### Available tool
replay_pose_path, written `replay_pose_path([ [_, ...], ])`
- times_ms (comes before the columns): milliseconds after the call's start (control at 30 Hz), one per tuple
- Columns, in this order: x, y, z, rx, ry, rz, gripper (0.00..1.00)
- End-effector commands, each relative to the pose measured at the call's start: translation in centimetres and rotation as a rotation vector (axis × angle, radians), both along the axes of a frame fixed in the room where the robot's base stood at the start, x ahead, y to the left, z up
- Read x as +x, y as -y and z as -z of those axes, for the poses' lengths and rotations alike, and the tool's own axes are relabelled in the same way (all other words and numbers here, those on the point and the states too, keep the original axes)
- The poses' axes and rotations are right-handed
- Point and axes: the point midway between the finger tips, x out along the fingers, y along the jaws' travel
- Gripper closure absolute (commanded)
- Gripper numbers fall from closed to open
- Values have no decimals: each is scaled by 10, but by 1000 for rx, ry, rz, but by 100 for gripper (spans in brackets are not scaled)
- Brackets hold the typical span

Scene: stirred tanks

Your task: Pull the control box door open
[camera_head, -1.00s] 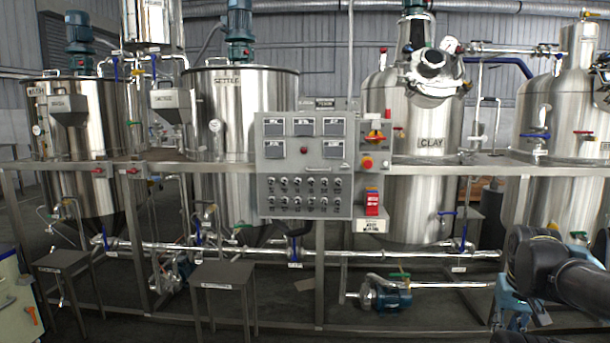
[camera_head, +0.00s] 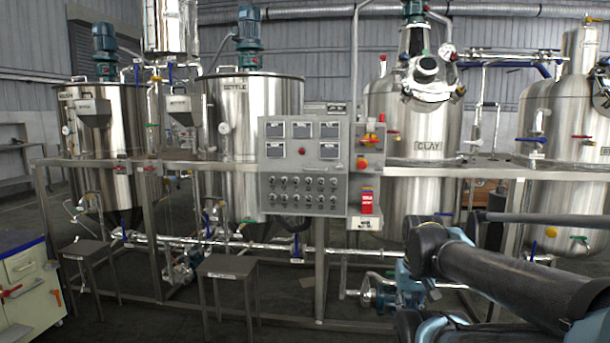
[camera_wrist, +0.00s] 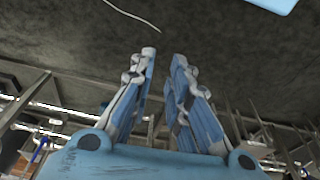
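The control box (camera_head: 303,167) is a grey panel on the frame in the middle of the head view. It bears several dark-screened meters, a red button and rows of black knobs. Its front face looks flat and shut; I cannot make out a separate door edge or handle. My gripper (camera_wrist: 163,55) shows in the wrist view with its two blue-and-grey fingers apart and nothing between them. The wrist view faces a dark surface and pipework, and the control box is not seen there. In the head view my arm is low at right, apart from the box.
A small switch box (camera_head: 371,142) with a red-and-yellow switch is beside the control box. Steel tanks stand behind the frame, including the CLAY tank (camera_head: 420,180). Two low stands (camera_head: 228,268) (camera_head: 87,250) are in front. A drawer cabinet (camera_head: 30,285) is at lower left.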

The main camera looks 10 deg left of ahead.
Motion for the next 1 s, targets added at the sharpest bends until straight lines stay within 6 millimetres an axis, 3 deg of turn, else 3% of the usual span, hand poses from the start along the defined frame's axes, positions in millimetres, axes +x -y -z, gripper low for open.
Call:
replay_pose_path([
  [300, -6, 1, -7, -11, 16, -10, 84],
  [433, 14, 4, -20, -74, 45, -61, 84],
  [633, 82, 12, -66, -273, 151, -226, 84],
  [767, 135, 5, -102, -414, 239, -356, 84],
  [867, 176, -10, -130, -519, 313, -458, 84],
  [1000, 232, -46, -170, -660, 424, -605, 84],
])
